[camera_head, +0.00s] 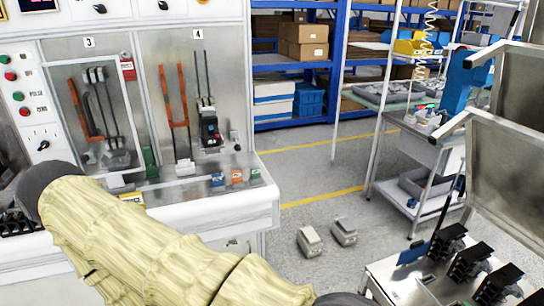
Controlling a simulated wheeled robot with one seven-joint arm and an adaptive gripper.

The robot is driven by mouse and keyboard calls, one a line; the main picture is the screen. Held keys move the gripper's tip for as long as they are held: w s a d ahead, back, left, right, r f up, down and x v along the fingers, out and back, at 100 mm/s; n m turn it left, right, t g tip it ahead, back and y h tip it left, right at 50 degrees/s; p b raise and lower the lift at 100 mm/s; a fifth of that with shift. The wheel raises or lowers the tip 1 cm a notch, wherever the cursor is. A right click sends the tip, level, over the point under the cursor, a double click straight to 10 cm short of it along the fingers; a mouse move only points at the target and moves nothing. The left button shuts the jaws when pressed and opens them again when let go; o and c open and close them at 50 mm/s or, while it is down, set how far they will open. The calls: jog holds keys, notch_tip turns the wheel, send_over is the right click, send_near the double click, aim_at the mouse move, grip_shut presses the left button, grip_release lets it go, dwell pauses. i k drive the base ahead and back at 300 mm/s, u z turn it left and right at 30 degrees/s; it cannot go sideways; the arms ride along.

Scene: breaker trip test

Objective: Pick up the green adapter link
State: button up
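A small green block (256,176), which looks like the green adapter link, stands on the front ledge of the test bench. It is at the right end of a row, beside an orange block (237,178) and a blue block (217,181). Another green piece (151,163) stands farther left on the ledge, below the panels; I cannot tell for certain which green piece is the link. My cream-covered arm crosses the lower left of the view, in front of the bench. My gripper is not visible.
The white bench ledge (225,208) has a raised front edge. Panels 3 and 4 stand behind it with orange and black leads and a black breaker (210,130). Two grey boxes (309,242) lie on the floor. A cart with black breakers (468,262) is at lower right.

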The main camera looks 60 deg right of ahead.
aim_at(255, 172)
jog(key=z, duration=1.45)
